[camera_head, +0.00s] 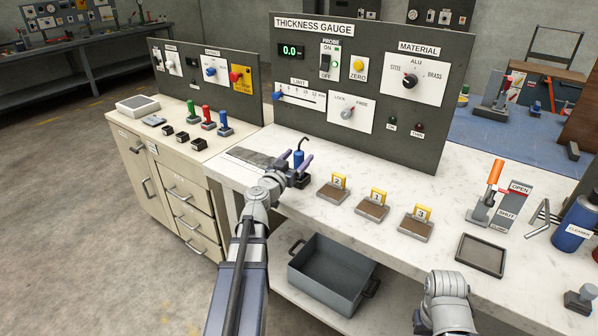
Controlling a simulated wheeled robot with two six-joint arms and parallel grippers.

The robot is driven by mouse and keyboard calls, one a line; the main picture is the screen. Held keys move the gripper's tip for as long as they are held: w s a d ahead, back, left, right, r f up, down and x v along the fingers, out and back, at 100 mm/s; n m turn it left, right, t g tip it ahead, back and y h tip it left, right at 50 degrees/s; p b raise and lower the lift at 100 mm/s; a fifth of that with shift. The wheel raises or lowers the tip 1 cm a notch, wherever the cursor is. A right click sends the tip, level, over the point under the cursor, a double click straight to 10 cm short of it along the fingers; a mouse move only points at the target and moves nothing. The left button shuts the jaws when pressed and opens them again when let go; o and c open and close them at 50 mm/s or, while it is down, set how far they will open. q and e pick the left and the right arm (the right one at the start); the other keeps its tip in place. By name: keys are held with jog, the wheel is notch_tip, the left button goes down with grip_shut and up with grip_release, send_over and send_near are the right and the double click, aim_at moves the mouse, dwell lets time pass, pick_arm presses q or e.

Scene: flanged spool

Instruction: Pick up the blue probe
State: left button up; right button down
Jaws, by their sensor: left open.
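The blue probe (299,158) stands upright on the white bench in a small dark holder (301,181), with a black cable curving up from its top. My left gripper (291,164) is open at the probe, with its purple-grey fingers to either side of it in the picture. I cannot tell whether the fingers touch it. The gripper partly hides the holder. Part of my right arm (447,300) shows at the bottom right, but its fingers do not show.
The thickness gauge panel (455,105) rises close behind the probe. A grey bin (330,277) sits below. Bench surface between the plates and tray is free.

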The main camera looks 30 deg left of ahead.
pick_arm(q)
jog(key=w, duration=0.4)
jog(key=shift+a+r, duration=0.1)
jog(key=shift+c, duration=0.2)
grip_shut()
dwell(1.1)
